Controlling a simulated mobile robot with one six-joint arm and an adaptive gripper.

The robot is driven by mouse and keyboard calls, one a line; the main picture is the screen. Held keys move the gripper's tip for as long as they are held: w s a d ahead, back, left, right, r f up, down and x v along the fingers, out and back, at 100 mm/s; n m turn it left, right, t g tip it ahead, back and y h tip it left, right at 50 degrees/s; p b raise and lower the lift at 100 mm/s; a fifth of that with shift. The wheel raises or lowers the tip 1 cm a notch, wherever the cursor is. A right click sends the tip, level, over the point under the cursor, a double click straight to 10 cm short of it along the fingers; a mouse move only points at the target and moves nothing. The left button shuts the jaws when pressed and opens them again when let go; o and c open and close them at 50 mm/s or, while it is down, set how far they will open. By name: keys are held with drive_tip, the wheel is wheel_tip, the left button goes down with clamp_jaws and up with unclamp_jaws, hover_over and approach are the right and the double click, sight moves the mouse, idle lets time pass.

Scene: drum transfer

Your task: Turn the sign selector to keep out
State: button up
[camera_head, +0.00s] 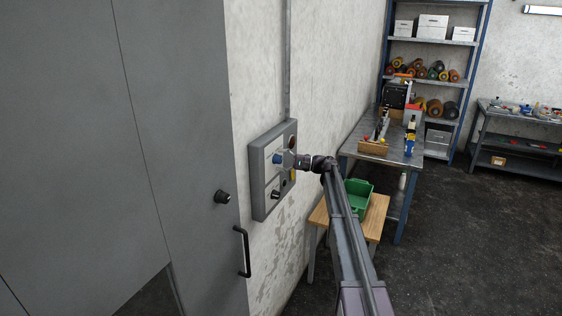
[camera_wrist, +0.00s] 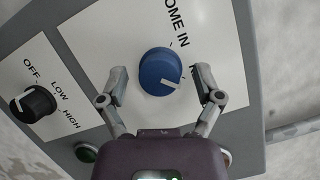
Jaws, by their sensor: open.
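The sign selector is a blue round knob (camera_wrist: 158,66) on a white label plate of a grey wall panel (camera_wrist: 95,18). Its white pointer line is turned to the lower right in the wrist view. The words "COME IN" (camera_wrist: 177,22) stand to its upper right. A second label beside the right finger is mostly hidden. My gripper (camera_wrist: 160,76) is open, with one finger on each side of the knob and a visible gap on both sides. In the head view my gripper (camera_head: 287,160) is at the panel (camera_head: 258,190), in front of the blue knob (camera_head: 277,158).
A grey door (camera_head: 190,120) with a black handle (camera_head: 242,252) is at left. A wooden bench (camera_head: 375,219) with a green bin (camera_head: 357,193) stands behind my arm.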

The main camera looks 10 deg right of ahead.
drive_tip(key=shift+r+n+p, duration=0.1)
drive_tip(key=shift+n+p, duration=0.2)
